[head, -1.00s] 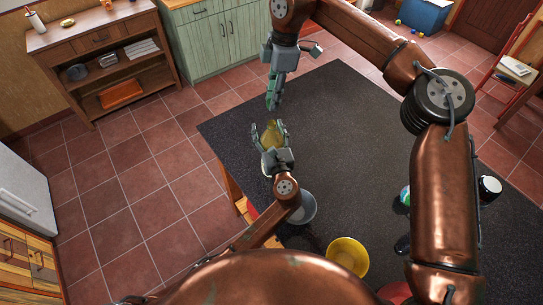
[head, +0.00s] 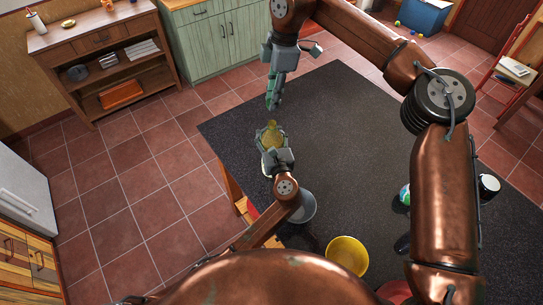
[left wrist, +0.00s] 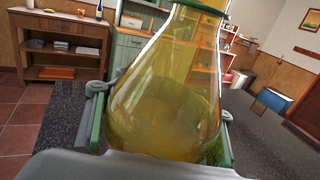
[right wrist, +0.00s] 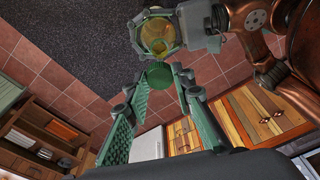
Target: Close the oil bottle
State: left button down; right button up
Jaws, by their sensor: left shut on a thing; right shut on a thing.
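The oil bottle (head: 271,137) is a clear, yellowish flask. My left gripper (head: 274,152) is shut on it and holds it up at the table's left side. In the left wrist view the bottle's wide body (left wrist: 165,100) sits between the fingers, with a green band at its neck. My right gripper (head: 273,102) points down just above the bottle. In the right wrist view it is shut on a green cap (right wrist: 160,75), which appears close to the bottle (right wrist: 157,36). Whether cap and bottle touch is unclear.
A dark table top (head: 330,130) lies below, its middle clear. A grey container (head: 303,208) and a yellow bowl (head: 347,257) are near the front.

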jog(key=shift+f, duration=0.15)
jog(key=shift+s+d+f, duration=0.1)
jog(key=shift+s+f, duration=0.05)
jog(key=shift+f, duration=2.25)
jog(key=shift+f, duration=0.9)
jog(key=shift+f, duration=0.55)
jog(key=m, duration=0.5)
jog(key=m+t, duration=0.1)
jog(key=m, duration=0.4)
jog(key=shift+s+t, duration=0.2)
jog(key=shift+t, duration=0.1)
